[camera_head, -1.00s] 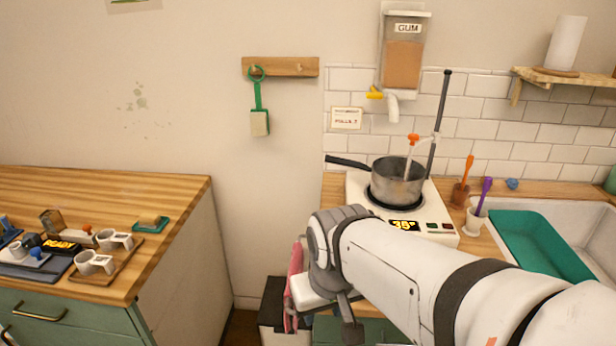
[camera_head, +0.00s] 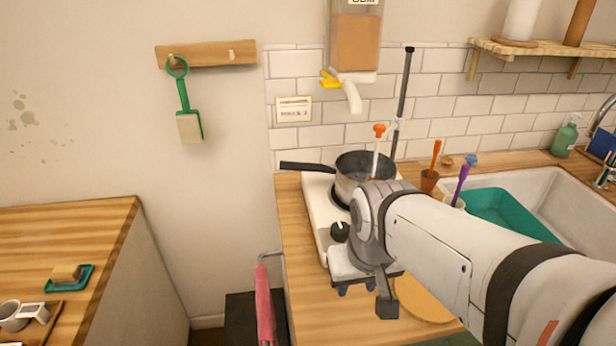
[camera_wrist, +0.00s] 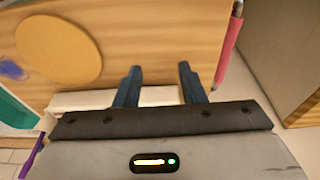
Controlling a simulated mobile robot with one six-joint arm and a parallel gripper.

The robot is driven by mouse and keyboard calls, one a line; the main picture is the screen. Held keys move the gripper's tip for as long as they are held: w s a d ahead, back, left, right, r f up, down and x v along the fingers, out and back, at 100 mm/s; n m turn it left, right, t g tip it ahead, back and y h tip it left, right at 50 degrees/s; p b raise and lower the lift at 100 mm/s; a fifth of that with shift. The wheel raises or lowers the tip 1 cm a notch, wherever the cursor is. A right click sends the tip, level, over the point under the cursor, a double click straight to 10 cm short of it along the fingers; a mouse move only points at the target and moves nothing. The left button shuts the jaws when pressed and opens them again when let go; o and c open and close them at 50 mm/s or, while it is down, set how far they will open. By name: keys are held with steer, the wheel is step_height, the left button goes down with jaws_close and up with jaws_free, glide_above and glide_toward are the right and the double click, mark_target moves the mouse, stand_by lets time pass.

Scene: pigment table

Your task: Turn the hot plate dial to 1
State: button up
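The white hot plate (camera_head: 316,208) stands on the wooden counter with a grey pot (camera_head: 362,176) on it. A dark round knob, which looks like its dial (camera_head: 340,231), shows at the front left beside my wrist; its setting is too small to read. My arm hides the rest of the hot plate's front. My gripper (camera_head: 356,288) is low in front of the hot plate. In the wrist view my gripper (camera_wrist: 160,70) has its two blue fingers apart with nothing between them. A white strip of the hot plate (camera_wrist: 85,101) shows behind the fingers; the dial is not visible there.
A round wooden board (camera_head: 425,299) lies on the counter to the right of my gripper. Cups with an orange and a purple tool stand right of the pot, before the teal basin (camera_head: 505,215).

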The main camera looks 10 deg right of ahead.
steer(key=shift+o, duration=1.4)
steer(key=shift+w+d+r, duration=0.1)
steer(key=shift+w+r, duration=0.15)
steer(key=shift+w, duration=0.1)
steer(key=shift+o, duration=1.4)
steer(key=w+d+r+n+g+p, duration=0.1)
steer(key=w+r+n+p, duration=0.2)
steer(key=w, duration=0.2)
steer(key=shift+w+d+r, duration=0.2)
steer(key=shift+d+r, duration=0.05)
steer(key=shift+d, duration=0.05)
steer(key=n+g+p, duration=0.1)
steer(key=n+p, duration=0.2)
steer(key=n, duration=0.2)
glide_toward(341, 227)
steer(key=shift+s+f, duration=0.25)
steer(key=shift+f, duration=0.1)
steer(key=shift+w+n+g, duration=0.3)
steer(key=shift+w, duration=0.05)
steer(key=shift+w+f+p, duration=0.15)
steer(key=shift+f+p, duration=0.05)
steer(key=shift+p, duration=0.1)
step_height(341, 227, down, 7)
steer(key=shift+f, duration=0.25)
steer(key=shift+c, duration=0.3)
